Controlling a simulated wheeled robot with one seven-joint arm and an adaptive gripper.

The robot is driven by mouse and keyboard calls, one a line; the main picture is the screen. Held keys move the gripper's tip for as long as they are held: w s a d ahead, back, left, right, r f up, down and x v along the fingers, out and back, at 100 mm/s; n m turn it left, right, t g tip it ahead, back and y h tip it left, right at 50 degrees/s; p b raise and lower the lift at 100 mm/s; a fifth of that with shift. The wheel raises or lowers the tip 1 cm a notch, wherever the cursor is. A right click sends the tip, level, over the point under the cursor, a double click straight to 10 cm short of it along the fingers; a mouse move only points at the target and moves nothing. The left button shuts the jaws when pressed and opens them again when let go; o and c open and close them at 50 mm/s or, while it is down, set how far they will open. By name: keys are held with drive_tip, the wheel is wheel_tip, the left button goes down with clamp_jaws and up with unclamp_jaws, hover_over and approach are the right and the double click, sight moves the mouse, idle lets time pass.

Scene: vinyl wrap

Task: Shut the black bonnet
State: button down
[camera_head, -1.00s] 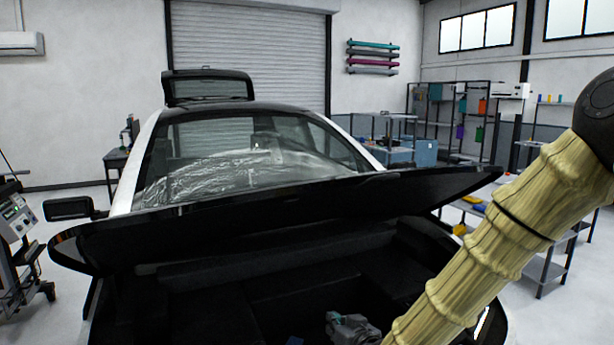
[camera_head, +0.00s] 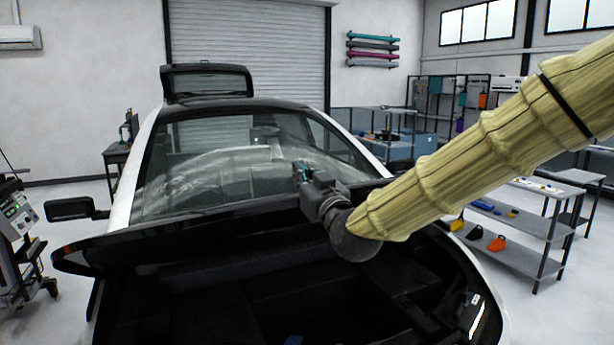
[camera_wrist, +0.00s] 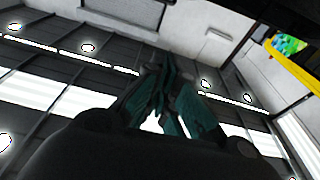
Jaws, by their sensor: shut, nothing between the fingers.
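The black bonnet (camera_head: 200,222) of the car stands partly raised in the head view, tilted up in front of the windscreen with the dark front compartment (camera_head: 250,300) open below it. My gripper (camera_head: 299,172) is at the bonnet's upper right part in the picture, level with the lower windscreen. My arm covers the bonnet's right end. I cannot tell whether the gripper touches the bonnet. In the wrist view the teal fingers (camera_wrist: 165,85) are together, with nothing between them, against the ceiling.
The windscreen (camera_head: 250,165) lies behind the bonnet, and a side mirror (camera_head: 70,209) sticks out at left. A wheeled machine (camera_head: 18,235) stands at far left. Metal shelves (camera_head: 520,225) with small coloured items stand at right. Floor is clear between the car and these shelves.

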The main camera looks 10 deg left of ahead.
sight(294, 199)
drive_tip(key=p+x, duration=0.3)
drive_tip(key=x, duration=0.3)
drive_tip(key=shift+w+a+r, duration=0.15)
drive_tip(key=shift+w, duration=0.05)
drive_tip(key=shift+s+f+p, duration=0.15)
drive_tip(key=shift+f+p, duration=0.3)
drive_tip(key=shift+f, duration=0.55)
drive_tip(key=shift+s+d+f+p, duration=0.15)
drive_tip(key=shift+f+p, duration=0.15)
drive_tip(key=shift+f, duration=0.25)
drive_tip(key=shift+w+d+f+p, duration=0.1)
drive_tip(key=shift+f+p, duration=0.15)
drive_tip(key=shift+f, duration=0.35)
drive_tip(key=shift+d+f, duration=0.1)
